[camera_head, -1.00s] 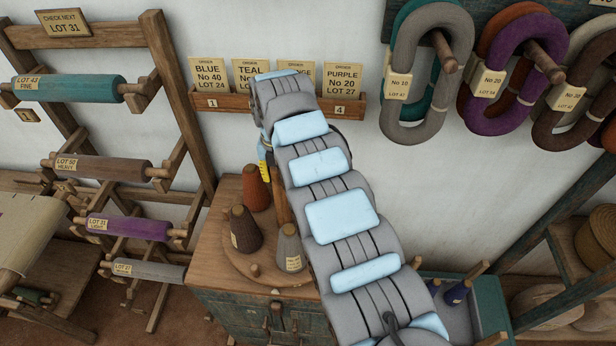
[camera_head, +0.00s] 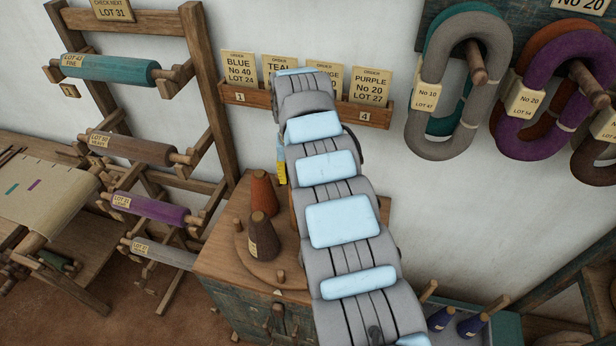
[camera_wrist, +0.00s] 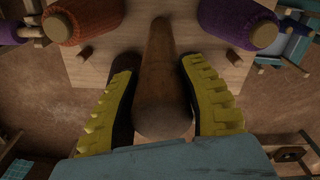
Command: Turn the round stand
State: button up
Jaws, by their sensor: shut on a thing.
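The round stand (camera_head: 262,273) is a wooden disc on the cabinet top, partly hidden behind my arm. It carries an orange cone (camera_head: 264,192) at the back left and a dark brown cone (camera_head: 263,238) nearer the front. An empty peg shows at its front rim. In the wrist view, the orange cone (camera_wrist: 85,18) is at the upper left and a purple cone (camera_wrist: 250,20) at the upper right. My gripper (camera_wrist: 157,72) has yellow ridged fingers closed on both sides of the upright wooden post (camera_wrist: 163,90).
The wooden cabinet (camera_head: 222,262) stands under the stand. A rack of yarn rolls (camera_head: 148,208) is at the left. Order cards sit in a wall holder (camera_head: 235,92) behind.

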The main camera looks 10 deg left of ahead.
dwell(0.4)
jog(key=o, duration=1.3)
jog(key=shift+c, duration=0.2)
jog(key=shift+r, duration=3.75)
